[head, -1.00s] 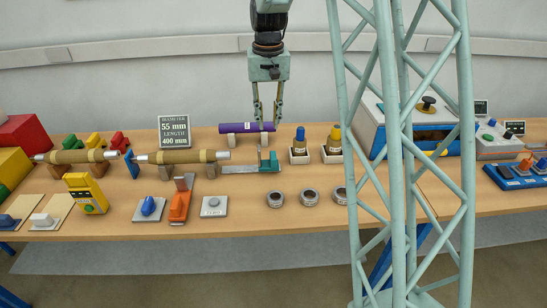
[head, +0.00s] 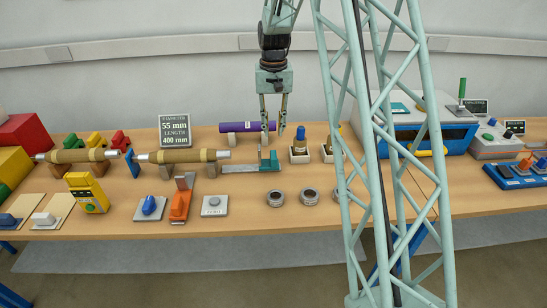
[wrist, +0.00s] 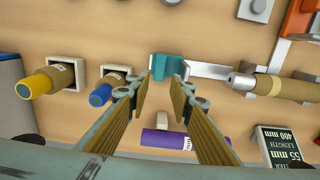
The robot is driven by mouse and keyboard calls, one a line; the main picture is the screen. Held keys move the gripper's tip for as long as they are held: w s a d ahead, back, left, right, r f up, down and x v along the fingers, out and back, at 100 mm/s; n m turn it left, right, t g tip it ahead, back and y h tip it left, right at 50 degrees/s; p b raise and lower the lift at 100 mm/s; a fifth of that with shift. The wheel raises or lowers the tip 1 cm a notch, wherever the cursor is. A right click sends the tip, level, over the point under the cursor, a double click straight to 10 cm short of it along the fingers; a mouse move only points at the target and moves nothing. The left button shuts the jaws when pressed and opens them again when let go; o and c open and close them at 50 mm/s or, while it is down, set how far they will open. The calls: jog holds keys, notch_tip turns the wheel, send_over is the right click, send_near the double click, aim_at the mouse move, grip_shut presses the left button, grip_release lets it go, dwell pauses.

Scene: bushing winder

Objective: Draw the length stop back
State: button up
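The length stop is a teal block (head: 268,162) at the right end of a pale flat rail (head: 238,168), beside the right end of a brown bushing on a mandrel (head: 185,156). In the wrist view the teal block (wrist: 165,68) lies just past my fingertips, with the rail (wrist: 207,70) running right from it. My gripper (head: 273,132) hangs above the stop with its fingers pointing down. It is open and empty; the wrist view shows a clear gap between the fingers (wrist: 161,84). I see no contact with the stop.
A purple roll (head: 240,127) lies behind the stop. A blue-capped bottle (head: 300,141) stands in a holder to the right. A display (head: 175,131) reads 55 mm and 400 mm. Several grey rings (head: 309,196) lie in front, with bare table around them.

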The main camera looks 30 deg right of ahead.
aim_at(273, 154)
jog(key=shift+f, duration=0.15)
jog(key=shift+f+b, duration=0.45)
jog(key=shift+f, duration=6.25)
